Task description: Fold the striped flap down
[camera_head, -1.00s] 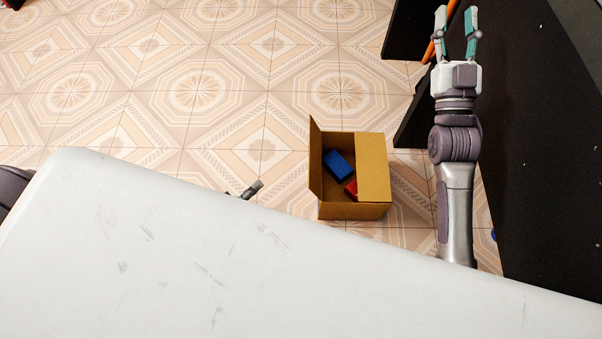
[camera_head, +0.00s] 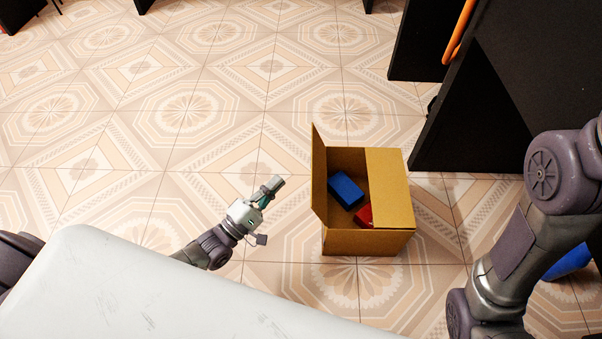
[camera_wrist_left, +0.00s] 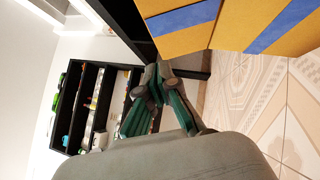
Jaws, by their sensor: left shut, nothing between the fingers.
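An open cardboard box (camera_head: 365,243) stands on the tiled floor in the head view. Its left flap (camera_head: 319,175) sticks up, and its right flap (camera_head: 390,188) lies across the right part of the opening. The wrist view shows the striped flap (camera_wrist_left: 190,27), orange-yellow with a blue stripe, and the box wall (camera_wrist_left: 262,30) with a similar stripe. My left gripper (camera_head: 274,186) is shut and empty, left of the raised flap and apart from it; its fingers (camera_wrist_left: 162,72) also show in the wrist view. My right gripper is out of view.
A blue block (camera_head: 346,190) and a red block (camera_head: 364,215) lie in the box. Black panels (camera_head: 470,130) stand at right, with a blue object (camera_head: 568,262) partly behind my right arm. Floor left of and behind the box is clear. Shelves (camera_wrist_left: 88,105) show in the wrist view.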

